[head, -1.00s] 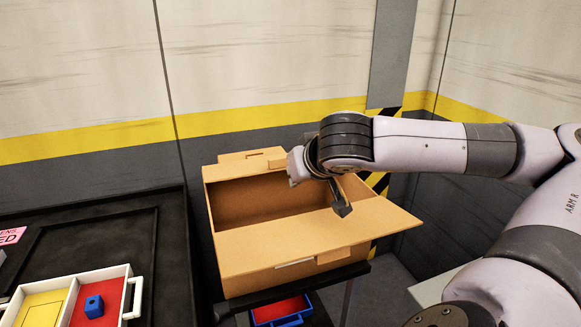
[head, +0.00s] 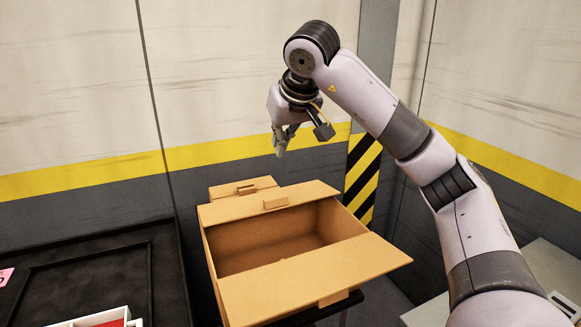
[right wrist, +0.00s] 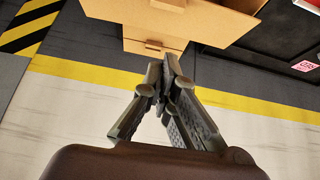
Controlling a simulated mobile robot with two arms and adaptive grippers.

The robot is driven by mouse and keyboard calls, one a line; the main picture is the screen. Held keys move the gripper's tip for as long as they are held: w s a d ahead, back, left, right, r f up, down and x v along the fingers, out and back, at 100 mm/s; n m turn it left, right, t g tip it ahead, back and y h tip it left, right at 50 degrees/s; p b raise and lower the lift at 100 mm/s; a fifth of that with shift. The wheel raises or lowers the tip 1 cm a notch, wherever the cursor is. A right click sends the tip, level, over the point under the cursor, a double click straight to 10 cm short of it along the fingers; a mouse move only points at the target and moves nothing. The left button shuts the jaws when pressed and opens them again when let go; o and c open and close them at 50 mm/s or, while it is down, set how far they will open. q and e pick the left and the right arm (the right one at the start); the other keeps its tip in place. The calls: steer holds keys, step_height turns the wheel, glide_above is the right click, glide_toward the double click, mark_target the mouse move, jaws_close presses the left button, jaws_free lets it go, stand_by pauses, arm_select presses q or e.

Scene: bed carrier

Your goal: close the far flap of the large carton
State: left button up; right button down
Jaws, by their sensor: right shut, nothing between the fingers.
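The large carton (head: 336,222) stands open below the back wall, and its inside shows. Its far flap (head: 235,208), with a small tab, shows as a narrow strip along the far rim and does not cover the opening; its exact tilt is hard to tell. The near flap (head: 310,280) is spread outward toward me. My right gripper (head: 280,150) hangs above and beyond the far flap, apart from it, fingers down. In the right wrist view the gripper (right wrist: 165,78) is shut and empty, with the carton (right wrist: 195,16) at the top. My left gripper is not in view.
A smaller cardboard piece with a tab (head: 246,189) shows just behind the carton. A black bench (head: 100,275) with a white-rimmed tray (head: 98,320) lies to the left. The back wall (head: 240,80) is close behind. A pale surface (head: 530,285) is at the right.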

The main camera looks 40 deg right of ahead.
steer(key=a+x, duration=0.1)
steer(key=x, duration=0.3)
steer(key=p, duration=0.1)
glide_above(277, 197)
steer(key=f, duration=0.4)
steer(key=shift+w+a+f, duration=0.1)
steer(key=shift+w+f, duration=0.2)
steer(key=shift+f, duration=0.1)
steer(key=f, duration=0.3)
steer(key=shift+s+f+p, duration=0.35)
steer(key=shift+p, duration=0.05)
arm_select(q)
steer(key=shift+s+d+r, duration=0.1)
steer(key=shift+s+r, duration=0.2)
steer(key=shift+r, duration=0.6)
arm_select(e)
steer(key=shift+f, duration=0.2)
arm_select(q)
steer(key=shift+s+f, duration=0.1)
